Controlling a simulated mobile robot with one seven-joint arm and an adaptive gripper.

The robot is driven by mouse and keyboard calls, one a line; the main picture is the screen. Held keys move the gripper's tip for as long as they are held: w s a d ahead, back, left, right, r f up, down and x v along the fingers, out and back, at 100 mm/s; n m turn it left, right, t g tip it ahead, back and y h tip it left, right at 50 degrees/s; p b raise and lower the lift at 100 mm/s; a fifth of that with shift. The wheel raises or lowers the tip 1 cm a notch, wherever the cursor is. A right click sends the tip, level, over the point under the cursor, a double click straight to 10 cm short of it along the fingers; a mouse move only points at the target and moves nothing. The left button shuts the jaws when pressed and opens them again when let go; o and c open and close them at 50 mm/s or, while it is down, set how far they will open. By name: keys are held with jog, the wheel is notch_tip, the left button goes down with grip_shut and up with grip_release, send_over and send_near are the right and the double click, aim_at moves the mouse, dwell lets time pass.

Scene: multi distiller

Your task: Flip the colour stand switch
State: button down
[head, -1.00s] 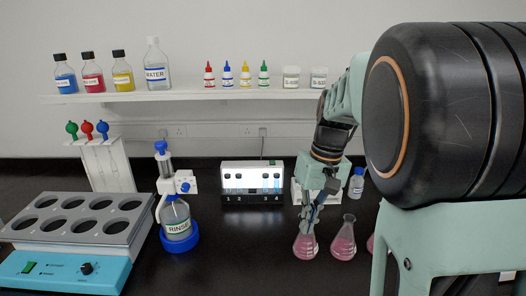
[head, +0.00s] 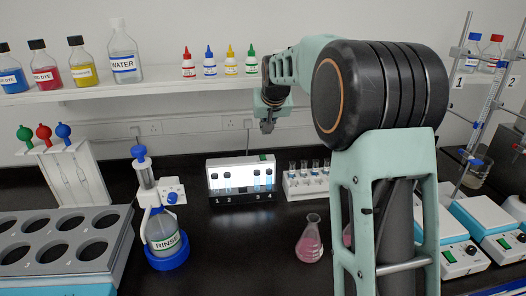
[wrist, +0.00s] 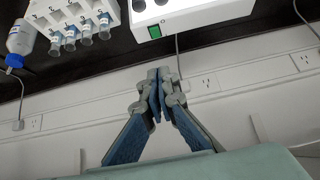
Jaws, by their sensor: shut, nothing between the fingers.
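The colour stand (head: 240,191) is a lit white box with a dark base and numbered tube places, standing on the black bench in the head view. Its green switch (head: 263,157) is on the right of its top. The stand's white top (wrist: 205,10) and the green switch (wrist: 154,32) also show at the upper edge of the wrist view. My gripper (head: 267,128) hangs above the switch in the head view, apart from it. In the wrist view my gripper's blue-padded fingers (wrist: 158,78) are shut together and empty, with the tips short of the switch.
A white rack of tubes (head: 307,186) stands just right of the colour stand. A flask with pink liquid (head: 310,242) stands in front. A rinse bottle (head: 162,235) is at left. A cable (head: 249,135) runs up behind the stand to the wall.

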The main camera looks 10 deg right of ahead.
jog(key=shift+s, duration=0.1)
jog(key=p, duration=0.2)
send_over(263, 157)
jog(key=s, duration=0.1)
notch_tip(263, 157, down, 8)
jog(key=shift+r, duration=0.1)
notch_tip(263, 157, down, 3)
jog(key=shift+s+r, duration=0.15)
jog(key=shift+r, duration=0.05)
jog(key=shift+s+f, duration=0.1)
jog(key=shift+f, duration=0.65)
jog(key=shift+s+f+b, duration=0.15)
jog(key=shift+f+b, duration=0.45)
jog(key=shift+b, duration=0.35)
jog(key=shift+r, duration=0.2)
jog(key=shift+r+p, duration=0.4)
jog(key=shift+r, duration=0.4)
